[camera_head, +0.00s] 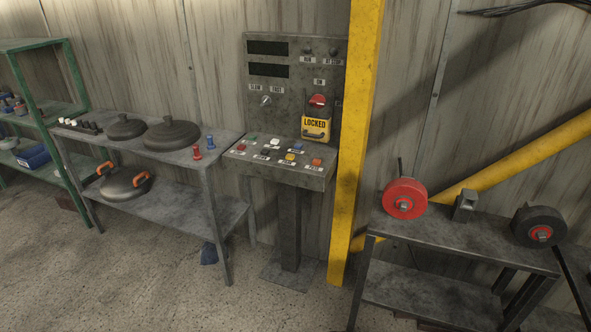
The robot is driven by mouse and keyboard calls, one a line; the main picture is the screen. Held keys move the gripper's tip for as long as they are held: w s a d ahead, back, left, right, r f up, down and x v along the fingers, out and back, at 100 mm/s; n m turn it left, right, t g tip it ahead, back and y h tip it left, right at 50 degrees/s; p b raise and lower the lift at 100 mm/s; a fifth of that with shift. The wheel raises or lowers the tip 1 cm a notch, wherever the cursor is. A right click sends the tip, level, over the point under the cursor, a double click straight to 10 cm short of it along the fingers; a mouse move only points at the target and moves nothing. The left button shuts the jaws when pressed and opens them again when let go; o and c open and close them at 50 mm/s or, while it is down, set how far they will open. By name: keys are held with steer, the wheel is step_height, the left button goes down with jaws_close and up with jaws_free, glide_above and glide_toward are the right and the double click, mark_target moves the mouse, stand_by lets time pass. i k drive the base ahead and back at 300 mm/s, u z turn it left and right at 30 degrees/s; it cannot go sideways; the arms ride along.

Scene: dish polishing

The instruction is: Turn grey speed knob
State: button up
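The grey speed knob (266,100) is small and light grey. It sits on the left of the upright control panel (290,117), under two small labels that look like SLOW and FAST. It appears turned at a slant; its exact setting is too small to tell. The panel's sloped lower console (245,162) carries several coloured buttons. A red switch (318,100) is on the panel's right side, with a yellow LOCKED padlock (315,125) hanging below it. My gripper is not in view, and nothing touches the knob.
A yellow post (356,140) stands close at the panel's right. A grey metal table (215,215) with dark round dishes stands to the left. A bench (460,245) with red (404,199) and black (538,227) wheels stands at the right. Concrete floor (150,280) in front is clear.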

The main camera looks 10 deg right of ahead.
mark_target(266, 101)
steer(key=i, duration=0.9)
steer(key=u, duration=0.05)
